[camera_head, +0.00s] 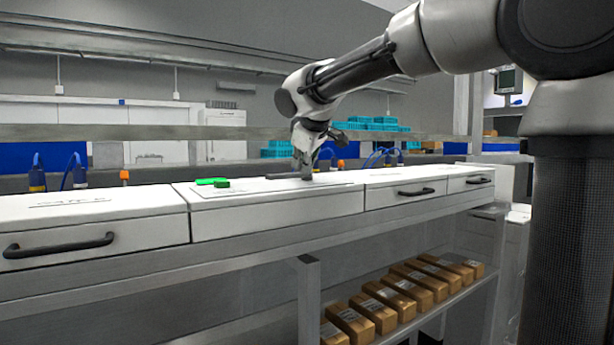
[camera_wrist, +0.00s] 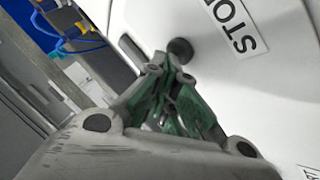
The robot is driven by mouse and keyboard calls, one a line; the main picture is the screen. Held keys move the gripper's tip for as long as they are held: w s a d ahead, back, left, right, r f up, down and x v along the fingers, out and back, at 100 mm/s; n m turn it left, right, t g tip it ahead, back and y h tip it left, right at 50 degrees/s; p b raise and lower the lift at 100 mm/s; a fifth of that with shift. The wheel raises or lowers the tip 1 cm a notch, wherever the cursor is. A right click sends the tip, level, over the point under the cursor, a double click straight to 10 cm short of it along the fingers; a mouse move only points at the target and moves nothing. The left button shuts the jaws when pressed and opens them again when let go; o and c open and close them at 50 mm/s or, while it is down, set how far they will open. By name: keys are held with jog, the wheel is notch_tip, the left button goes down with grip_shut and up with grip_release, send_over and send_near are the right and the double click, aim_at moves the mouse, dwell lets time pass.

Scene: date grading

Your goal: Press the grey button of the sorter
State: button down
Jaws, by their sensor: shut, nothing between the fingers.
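The grey button (camera_wrist: 180,50) is a dark round knob on the white sorter surface in the wrist view, beside a label reading "STO", cut off by the frame edge. My gripper (camera_wrist: 170,72) is shut and empty, its fingertips just below the button in that picture. The fingertips overlap or nearly meet the button's edge; I cannot tell whether they touch it. In the head view my gripper (camera_head: 306,174) points down, low over the white sorter top (camera_head: 250,196). I cannot make out the button there.
Green pieces (camera_head: 221,183) sit on the sorter top, left of my gripper. White drawers with dark handles (camera_head: 401,192) line the front. Cardboard boxes (camera_head: 383,317) lie on the shelf below. Teal crates (camera_head: 372,124) and blue cables (camera_head: 75,170) are behind.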

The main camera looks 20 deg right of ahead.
dwell(0.3)
jog(key=shift+r, duration=0.8)
jog(key=shift+r, duration=0.1)
notch_tip(320, 180, up, 5)
jog(key=shift+f, duration=0.1)
dwell(0.6)
jog(key=s+d+f+m+g, duration=0.1)
jog(key=s+d+f+m, duration=0.1)
jog(key=s+d+f, duration=0.4)
jog(key=s+d+f+m+g, duration=0.15)
jog(key=s+d+f, duration=0.3)
jog(key=s, duration=0.45)
jog(key=s+d+f+m+g, duration=0.1)
jog(key=s+d+f+m, duration=0.1)
jog(key=s+f, duration=0.6)
jog(key=s+d+f+m+g, duration=0.1)
jog(key=s+d+f+m, duration=0.2)
jog(key=s+f, duration=0.5)
jog(key=s, duration=0.3)
jog(key=shift+d+f, duration=0.25)
